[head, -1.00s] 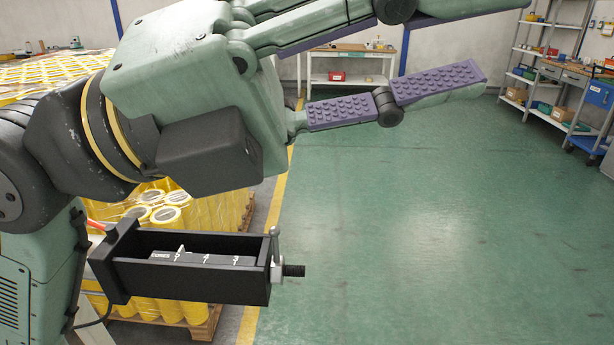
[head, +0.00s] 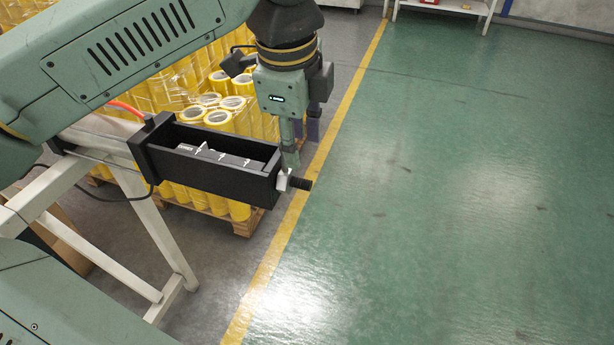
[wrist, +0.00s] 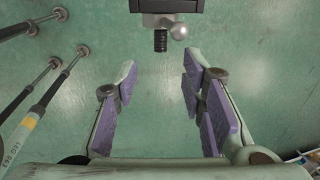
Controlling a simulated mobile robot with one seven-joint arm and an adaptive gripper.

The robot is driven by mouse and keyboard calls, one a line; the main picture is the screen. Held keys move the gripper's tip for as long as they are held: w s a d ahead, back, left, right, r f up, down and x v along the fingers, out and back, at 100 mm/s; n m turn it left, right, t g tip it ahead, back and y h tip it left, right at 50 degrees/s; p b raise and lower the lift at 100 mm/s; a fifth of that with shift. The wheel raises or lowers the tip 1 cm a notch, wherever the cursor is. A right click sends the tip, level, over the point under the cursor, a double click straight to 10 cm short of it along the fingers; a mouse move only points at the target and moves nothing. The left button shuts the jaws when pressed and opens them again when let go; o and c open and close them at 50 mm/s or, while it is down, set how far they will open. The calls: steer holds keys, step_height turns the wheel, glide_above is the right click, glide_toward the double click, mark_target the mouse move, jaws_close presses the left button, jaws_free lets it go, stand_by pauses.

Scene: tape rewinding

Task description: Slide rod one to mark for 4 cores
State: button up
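A long open black box (head: 205,188) with a small marked scale (head: 225,157) inside shows in the head view. The scale has a white pointer near its left part; the figures are too small to read surely. A dark threaded rod (head: 300,183) sticks out of the box's right end, with a metal nut and lever beside it. In the wrist view the rod (wrist: 160,41) and a ball-ended lever (wrist: 179,31) sit at top centre, beyond the fingertips. My gripper (wrist: 160,72) is open and empty, its purple-padded fingers spread. In the head view it is partly hidden behind the box's right end.
The box sits on a pale metal stand (head: 150,230). Behind it is a wooden pallet (head: 245,226) stacked with yellow tape rolls (head: 235,103). A yellow line (head: 290,225) crosses the floor, and the green floor (head: 430,190) to the right is clear.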

mark_target(305, 182)
steer(key=f+b, duration=0.1)
steer(key=f, duration=0.2)
steer(key=w+f+b, duration=0.1)
steer(key=f+b, duration=0.1)
steer(key=f, duration=0.1)
steer(key=f+b, duration=0.1)
steer(key=f, duration=0.2)
steer(key=shift+w+d+f, duration=0.25)
steer(key=shift+w+d, duration=0.1)
steer(key=shift+w, duration=0.05)
jaws_close()
